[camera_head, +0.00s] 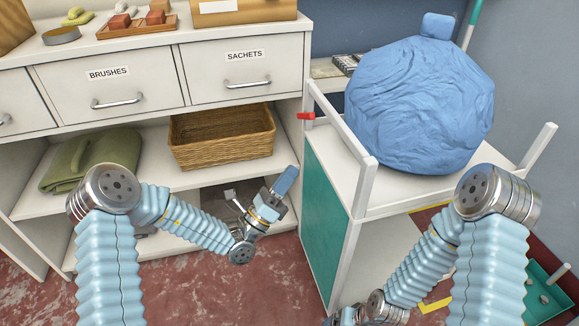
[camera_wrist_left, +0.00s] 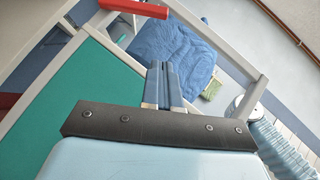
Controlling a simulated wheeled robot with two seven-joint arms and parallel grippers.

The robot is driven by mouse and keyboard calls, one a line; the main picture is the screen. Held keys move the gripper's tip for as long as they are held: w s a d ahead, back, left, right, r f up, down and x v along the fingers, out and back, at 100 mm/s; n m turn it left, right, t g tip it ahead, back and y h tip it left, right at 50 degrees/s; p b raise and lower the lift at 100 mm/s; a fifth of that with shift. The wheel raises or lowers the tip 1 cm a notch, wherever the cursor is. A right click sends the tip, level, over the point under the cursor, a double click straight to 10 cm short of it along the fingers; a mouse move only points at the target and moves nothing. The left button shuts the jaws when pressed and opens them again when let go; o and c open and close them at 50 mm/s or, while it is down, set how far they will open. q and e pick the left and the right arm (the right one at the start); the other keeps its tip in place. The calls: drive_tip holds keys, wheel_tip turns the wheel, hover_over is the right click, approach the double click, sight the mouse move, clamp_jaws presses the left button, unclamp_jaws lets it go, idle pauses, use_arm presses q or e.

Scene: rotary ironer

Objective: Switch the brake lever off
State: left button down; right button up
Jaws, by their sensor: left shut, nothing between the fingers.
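The brake lever (camera_head: 307,116) is a small red handle on the left post of a white trolley with a teal side panel (camera_head: 325,215).
A large blue bundle (camera_head: 420,105) sits on the trolley top between white rails. A white cabinet (camera_head: 150,75) with labelled drawers stands left, with a wicker basket (camera_head: 222,140) and green cloth (camera_head: 90,160) on its shelf. Reddish floor (camera_head: 190,290) lies open in front.

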sight(305, 116)
use_arm(q)
drive_tip(key=a+r+x, duration=0.1)
drive_tip(key=a+x, duration=0.1)
drive_tip(key=x, duration=0.8)
drive_tip(key=shift+w+r+p, duration=0.3)
drive_tip(key=shift+r+p, duration=0.05)
drive_tip(key=shift+r, duration=0.05)
use_arm(e)
drive_tip(key=shift+a+r, duration=0.15)
drive_tip(key=shift+r, duration=0.25)
use_arm(q)
drive_tip(key=shift+d, duration=0.1)
use_arm(e)
drive_tip(key=shift+s+r, duration=0.1)
